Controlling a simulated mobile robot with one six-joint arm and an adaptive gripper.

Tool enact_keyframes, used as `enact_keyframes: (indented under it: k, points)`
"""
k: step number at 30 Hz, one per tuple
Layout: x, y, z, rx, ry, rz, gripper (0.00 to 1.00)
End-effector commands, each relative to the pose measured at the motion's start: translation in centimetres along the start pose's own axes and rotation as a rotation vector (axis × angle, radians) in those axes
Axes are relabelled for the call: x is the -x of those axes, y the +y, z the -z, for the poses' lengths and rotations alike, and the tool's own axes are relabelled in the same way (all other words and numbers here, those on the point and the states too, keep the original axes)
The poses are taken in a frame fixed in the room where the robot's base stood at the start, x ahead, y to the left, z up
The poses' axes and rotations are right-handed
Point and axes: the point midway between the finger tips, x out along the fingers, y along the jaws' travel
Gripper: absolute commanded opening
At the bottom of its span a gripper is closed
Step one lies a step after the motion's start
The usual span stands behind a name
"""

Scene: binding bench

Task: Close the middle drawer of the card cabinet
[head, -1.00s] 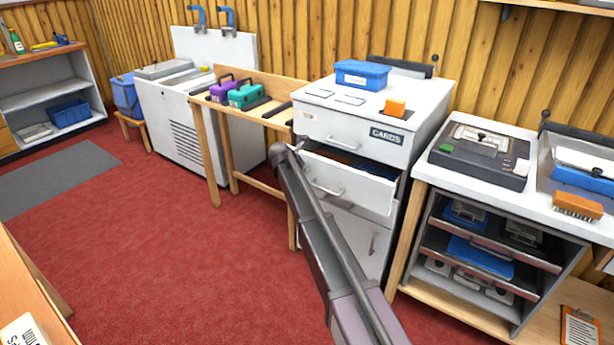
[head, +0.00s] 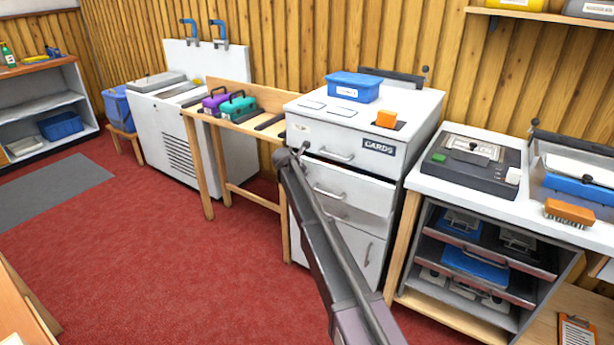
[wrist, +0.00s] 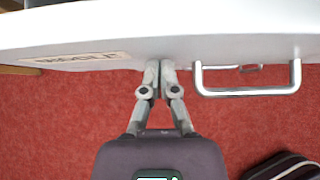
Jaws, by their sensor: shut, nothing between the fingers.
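The white card cabinet (head: 360,123) stands against the wooden wall, with a CARDS label on its top drawer. Its middle drawer (head: 366,198) now sits nearly flush in the head view and seems to stand out slightly; its inside no longer shows. My gripper (head: 292,152) is at the left part of this drawer front. In the wrist view, my gripper (wrist: 160,66) is shut and empty, its fingertips against or very close to the white drawer front (wrist: 120,35). The drawer's bar handle (wrist: 248,91) is just right of the fingertips, not gripped.
A blue box (head: 354,86) and an orange block (head: 386,119) lie on the cabinet top. A wooden bench (head: 238,120) with purple and teal boxes stands to the left. A shelf unit (head: 470,190) stands close on the right. The red floor in front is clear.

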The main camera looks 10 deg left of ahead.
Motion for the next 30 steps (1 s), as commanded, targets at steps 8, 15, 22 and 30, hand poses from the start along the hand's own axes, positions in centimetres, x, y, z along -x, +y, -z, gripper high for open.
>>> enact_keyframes:
  k: [8,15,22,30]
  points:
    - [1.1,0.1,1.1,0.001,0.000,0.000,0.00]
    - [3.5,0.3,2.0,0.001,0.000,-0.001,0.00]
    - [6.3,0.3,2.0,0.001,0.000,-0.001,0.00]
    - [9.4,0.3,2.0,0.001,0.000,0.000,0.00]
